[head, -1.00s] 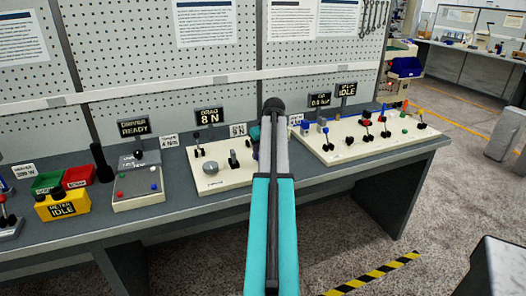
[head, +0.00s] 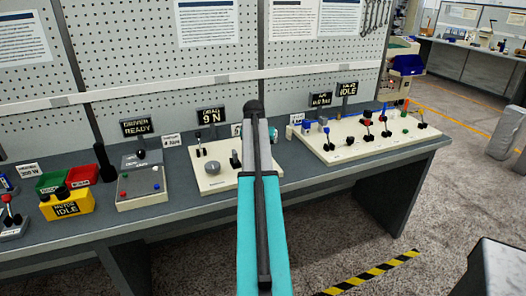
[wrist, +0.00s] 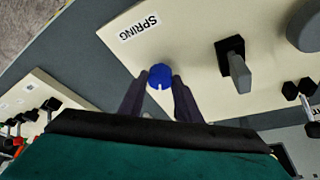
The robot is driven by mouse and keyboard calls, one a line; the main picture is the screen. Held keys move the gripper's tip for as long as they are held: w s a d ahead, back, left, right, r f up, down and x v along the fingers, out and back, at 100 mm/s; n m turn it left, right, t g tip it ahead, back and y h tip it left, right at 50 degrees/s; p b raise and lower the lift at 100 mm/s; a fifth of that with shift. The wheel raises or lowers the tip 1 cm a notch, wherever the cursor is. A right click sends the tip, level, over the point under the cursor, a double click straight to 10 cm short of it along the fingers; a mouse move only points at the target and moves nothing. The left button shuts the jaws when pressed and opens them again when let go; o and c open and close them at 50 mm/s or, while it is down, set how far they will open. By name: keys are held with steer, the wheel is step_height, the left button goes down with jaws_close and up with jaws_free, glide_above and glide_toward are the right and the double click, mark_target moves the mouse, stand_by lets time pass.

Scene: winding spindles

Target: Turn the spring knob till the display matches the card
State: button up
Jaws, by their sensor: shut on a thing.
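The spring knob (wrist: 160,76) is small, round and blue with a white mark, beside the SPRING label on the cream panel in the wrist view. My gripper (wrist: 160,88) is shut on it, one dark finger on each side. In the head view my arm hides the knob and my fingers. The drag display (head: 210,117) stands behind the panel and reads 9 N.
The cream panel (head: 215,183) also bears a grey dial (head: 213,167) and black levers. The driver box (head: 140,187) stands to its left. A wider panel with several levers (head: 350,150) is at right. A pegboard rises behind the bench.

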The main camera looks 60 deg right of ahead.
steer(key=shift+s+m+g, duration=0.15)
steer(key=shift+m+g, duration=0.15)
steer(key=shift+m, duration=0.4)
steer(key=o, duration=1.1)
steer(key=shift+c, duration=0.2)
steer(key=shift+r, duration=0.1)
steer(key=w+b+v, duration=0.1)
steer(key=v, duration=1.2)
steer(key=shift+s+a+r+b, duration=0.15)
steer(key=shift+s+r+b, duration=0.2)
steer(key=shift+s, duration=0.1)
